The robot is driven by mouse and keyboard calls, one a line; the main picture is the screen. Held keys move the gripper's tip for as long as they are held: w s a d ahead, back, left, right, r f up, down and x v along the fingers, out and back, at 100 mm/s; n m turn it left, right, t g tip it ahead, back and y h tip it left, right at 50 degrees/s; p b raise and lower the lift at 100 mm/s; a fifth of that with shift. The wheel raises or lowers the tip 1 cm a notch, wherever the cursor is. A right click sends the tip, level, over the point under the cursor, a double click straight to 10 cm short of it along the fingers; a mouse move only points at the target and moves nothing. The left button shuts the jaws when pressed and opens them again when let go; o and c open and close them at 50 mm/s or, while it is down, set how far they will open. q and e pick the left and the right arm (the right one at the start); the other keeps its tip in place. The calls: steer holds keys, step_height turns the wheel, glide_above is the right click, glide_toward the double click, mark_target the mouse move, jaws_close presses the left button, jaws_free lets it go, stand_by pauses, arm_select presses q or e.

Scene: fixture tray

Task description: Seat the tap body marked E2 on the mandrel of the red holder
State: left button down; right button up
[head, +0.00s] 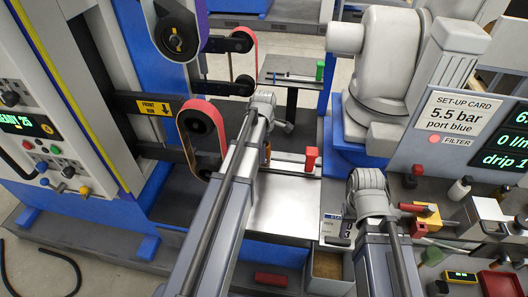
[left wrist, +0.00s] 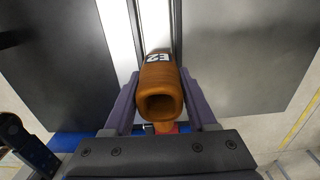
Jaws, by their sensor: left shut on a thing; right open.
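The tap body marked E2 (left wrist: 160,85) is an orange-brown hollow piece, its round open end facing the left wrist camera. My left gripper (left wrist: 163,108) is shut on it, with one finger along each side. In the head view, a bit of the orange body (head: 267,151) shows beside my left gripper (head: 264,138). The red holder (head: 312,158) stands on a rail to the right of it, apart from it. Its mandrel cannot be made out. A red patch shows below the body in the left wrist view. My right gripper (head: 367,197) is open, its fingers mostly hidden.
A bare metal plate (head: 285,205) lies in front of the rail. A green holder (head: 320,70) stands on a farther rail. A belt grinder (head: 200,130) is close on the left of my left arm. A grey machine (head: 385,80) and a sign panel (head: 465,125) stand on the right.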

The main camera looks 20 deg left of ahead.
arm_select(q)
steer(key=shift+f+b, duration=0.65)
steer(key=shift+f, duration=0.05)
arm_select(e)
steer(key=shift+f, duration=0.7)
arm_select(q)
steer(key=shift+c, duration=0.6)
jaws_free()
step_height(320, 180, up, 8)
steer(key=p, duration=0.8)
arm_select(e)
step_height(320, 180, up, 8)
arm_select(q)
steer(key=shift+f, duration=0.1)
arm_select(e)
steer(key=shift+f, duration=0.1)
arm_select(q)
steer(key=shift+d, duration=0.1)
